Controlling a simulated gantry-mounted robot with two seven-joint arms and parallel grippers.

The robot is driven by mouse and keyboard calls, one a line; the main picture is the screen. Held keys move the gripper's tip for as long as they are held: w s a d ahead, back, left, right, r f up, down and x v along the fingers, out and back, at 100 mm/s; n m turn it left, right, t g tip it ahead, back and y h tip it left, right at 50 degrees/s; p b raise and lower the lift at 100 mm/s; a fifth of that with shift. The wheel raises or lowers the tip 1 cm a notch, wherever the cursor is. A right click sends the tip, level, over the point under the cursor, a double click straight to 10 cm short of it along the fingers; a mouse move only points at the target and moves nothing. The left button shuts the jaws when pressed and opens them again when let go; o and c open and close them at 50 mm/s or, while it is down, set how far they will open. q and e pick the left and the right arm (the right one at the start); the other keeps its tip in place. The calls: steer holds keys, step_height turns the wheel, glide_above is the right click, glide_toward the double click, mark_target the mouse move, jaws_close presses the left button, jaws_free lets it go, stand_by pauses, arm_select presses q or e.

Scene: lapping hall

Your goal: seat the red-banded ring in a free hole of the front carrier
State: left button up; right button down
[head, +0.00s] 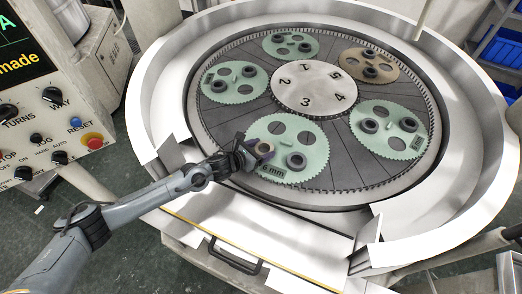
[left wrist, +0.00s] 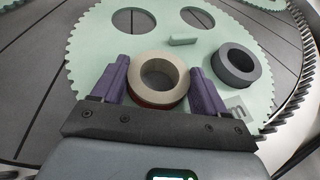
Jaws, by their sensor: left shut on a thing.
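The red-banded ring (left wrist: 142,96) is pale with a dark red band around its lower side. My left gripper (left wrist: 160,80) is shut on it, one purple finger on each side. In the head view the gripper (head: 262,149) holds the ring over the left front part of the front carrier (head: 258,130), a pale green toothed disc. I cannot tell whether the ring touches the carrier; what lies under it is hidden. Two empty holes (left wrist: 133,21) (left wrist: 197,17) show farther back on the carrier. A dark ring (left wrist: 222,65) sits to the right. My right gripper is not in view.
A small pale green bar (left wrist: 183,40) stands on the carrier between the rings and holes. Other carriers, green and one brown (head: 352,60), lie around the numbered centre plate (head: 313,72). A raised metal rim (head: 150,110) surrounds the machine.

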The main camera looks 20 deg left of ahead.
arm_select(q)
steer(key=shift+r, duration=0.1)
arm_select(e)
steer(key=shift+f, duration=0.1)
arm_select(q)
steer(key=o, duration=1.3)
steer(key=shift+o, duration=0.2)
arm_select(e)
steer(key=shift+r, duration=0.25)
arm_select(q)
steer(key=shift+s+a, duration=0.1)
steer(key=shift+s, duration=0.05)
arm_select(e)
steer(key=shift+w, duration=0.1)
arm_select(q)
steer(key=b+v, duration=0.1)
steer(key=v, duration=0.9)
steer(key=shift+s+a+r+b, duration=0.1)
steer(key=shift+b, duration=0.3)
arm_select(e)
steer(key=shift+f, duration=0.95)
arm_select(q)
steer(key=shift+s+a+r, duration=0.2)
steer(key=shift+s+r, duration=0.15)
steer(key=shift+s, duration=0.2)
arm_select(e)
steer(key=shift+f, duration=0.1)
